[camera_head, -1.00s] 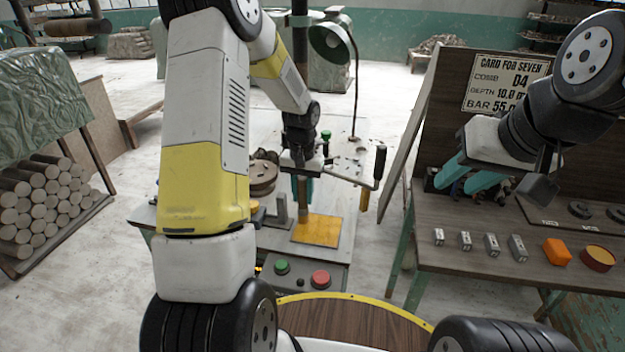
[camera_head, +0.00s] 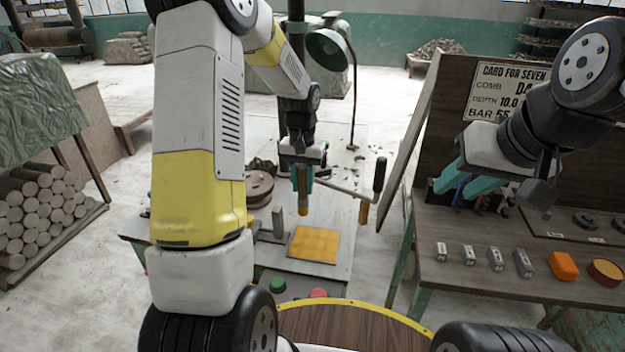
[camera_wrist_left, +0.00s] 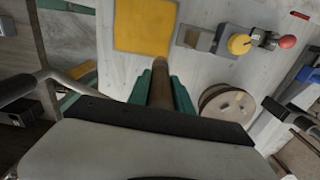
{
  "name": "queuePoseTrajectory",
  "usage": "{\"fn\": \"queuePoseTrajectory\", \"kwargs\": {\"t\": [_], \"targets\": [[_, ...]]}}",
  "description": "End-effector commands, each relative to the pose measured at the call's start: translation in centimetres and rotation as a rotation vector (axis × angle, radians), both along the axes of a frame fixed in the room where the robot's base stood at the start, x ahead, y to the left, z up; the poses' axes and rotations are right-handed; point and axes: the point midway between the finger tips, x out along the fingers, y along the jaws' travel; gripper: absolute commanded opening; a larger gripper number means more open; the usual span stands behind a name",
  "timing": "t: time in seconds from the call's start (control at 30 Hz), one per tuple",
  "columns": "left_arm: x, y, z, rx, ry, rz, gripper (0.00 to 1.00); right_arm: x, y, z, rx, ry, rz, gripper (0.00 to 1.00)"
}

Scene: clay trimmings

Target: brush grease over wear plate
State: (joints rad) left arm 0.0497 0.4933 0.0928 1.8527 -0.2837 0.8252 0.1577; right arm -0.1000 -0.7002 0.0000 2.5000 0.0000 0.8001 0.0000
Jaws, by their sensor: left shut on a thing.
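The wear plate (camera_head: 315,244) is a flat square with a mottled yellow-orange surface, on the grey machine table. It also shows at the top of the left wrist view (camera_wrist_left: 142,27). My left gripper (camera_head: 302,178) is shut on a brush (camera_head: 303,203), which points down with its brown end towards the plate. In the left wrist view the brush (camera_wrist_left: 161,85) stands between the teal fingers, its end just short of the plate's edge. The brush end appears clear of the plate. My right gripper (camera_head: 464,184) has its teal fingers apart and empty, above the right bench.
A crank handle (camera_head: 378,180) stands right of my left gripper. A round spool-like wheel (camera_head: 259,188) and a grey upright block (camera_head: 278,218) are left of the plate. The right bench (camera_head: 450,272) holds small metal blocks, an orange block (camera_head: 564,265) and a round tin (camera_head: 604,271).

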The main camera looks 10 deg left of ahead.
Motion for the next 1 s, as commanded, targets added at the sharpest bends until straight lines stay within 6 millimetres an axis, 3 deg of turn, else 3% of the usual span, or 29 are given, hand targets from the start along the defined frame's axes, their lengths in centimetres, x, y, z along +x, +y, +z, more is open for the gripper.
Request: {"fn": "queuePoseTrajectory", "kwargs": {"t": [0.33,1.0], "targets": [[-0.3,-0.2,2.8,-0.001,-0.001,0.001,0.0,0.0,0.0,0.0,0.0,0.0,0.0,0.36],[-0.4,-0.2,3.0,0.0,0.0,0.001,0.0,0.0,0.0,0.0,0.0,0.0,0.0,0.36]]}}
